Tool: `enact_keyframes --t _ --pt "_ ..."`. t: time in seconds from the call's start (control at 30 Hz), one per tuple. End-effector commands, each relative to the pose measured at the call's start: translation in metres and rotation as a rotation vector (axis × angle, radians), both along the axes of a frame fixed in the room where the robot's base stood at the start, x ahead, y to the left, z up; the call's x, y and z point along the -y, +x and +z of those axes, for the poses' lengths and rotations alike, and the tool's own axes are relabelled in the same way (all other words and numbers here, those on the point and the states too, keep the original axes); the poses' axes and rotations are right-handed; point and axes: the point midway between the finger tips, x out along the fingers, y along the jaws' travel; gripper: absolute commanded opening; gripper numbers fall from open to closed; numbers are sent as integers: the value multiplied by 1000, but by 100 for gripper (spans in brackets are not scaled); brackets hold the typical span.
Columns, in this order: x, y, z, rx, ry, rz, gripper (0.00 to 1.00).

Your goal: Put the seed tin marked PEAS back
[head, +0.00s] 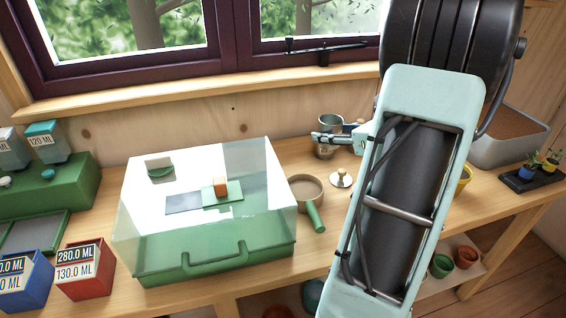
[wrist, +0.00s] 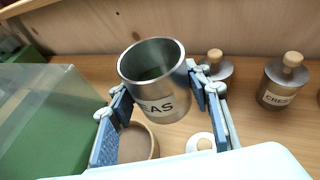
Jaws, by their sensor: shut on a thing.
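The seed tin (wrist: 152,85) is a metal cylinder with a pale label, of which I read "EAS". It has no lid on, and its inside looks dark green. My gripper (wrist: 160,108) is shut on it, one finger on each side. In the head view the tin (head: 324,148) and my gripper (head: 340,138) are over the back of the bench, partly behind my arm. A small round lid (head: 341,179) with a knob lies on the bench in front; it also shows in the wrist view (wrist: 199,143). Whether the tin touches the bench is unclear.
A closed tin marked CRESS (wrist: 283,82) and another knobbed tin (wrist: 214,68) stand at the back. A sieve (head: 307,190) with a green handle lies beside a clear-covered green case (head: 215,262). Red (head: 84,272) and blue (head: 28,282) boxes are at left.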

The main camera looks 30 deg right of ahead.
Motion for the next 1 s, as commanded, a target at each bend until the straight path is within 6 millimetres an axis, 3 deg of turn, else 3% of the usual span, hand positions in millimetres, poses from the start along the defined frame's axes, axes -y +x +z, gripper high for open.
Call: enact_keyframes --t 0.17,0.47,0.6,1.0 --pt "-4 15 -8 0 2 -2 16" --pt "-25 85 -41 -1 2 1 16" --pt "-31 107 -68 -4 4 -2 16" --pt "-38 133 -99 -1 1 -4 16"
